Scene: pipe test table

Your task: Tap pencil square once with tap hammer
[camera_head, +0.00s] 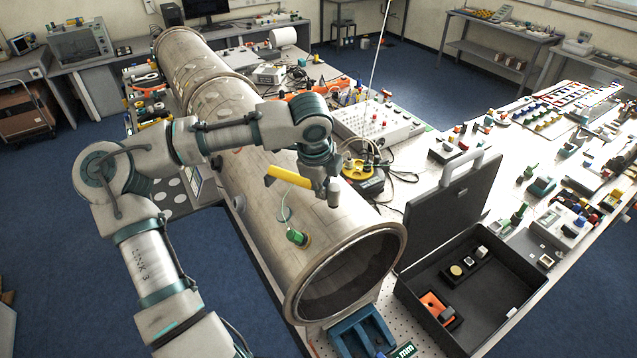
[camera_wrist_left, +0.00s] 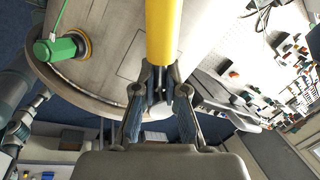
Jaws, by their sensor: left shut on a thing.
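My left gripper (camera_head: 322,188) is above the top of the big pale pipe (camera_head: 222,115) and is shut on the tap hammer (camera_head: 290,177). The hammer's yellow handle points left in the head view. In the left wrist view the handle (camera_wrist_left: 160,35) runs up from between the fingers (camera_wrist_left: 159,92) and out of the frame, so its far end is hidden there. A thin pencil outline (camera_wrist_left: 128,68) shows on the pipe in the left wrist view, partly behind the handle. I cannot make it out in the head view. My right gripper is not in view.
A green sensor (camera_head: 298,238) with a cable sits on the pipe near its open end; it also shows in the left wrist view (camera_wrist_left: 62,50). An open black case (camera_head: 410,290) stands right of the pipe. Instruments crowd the table behind it.

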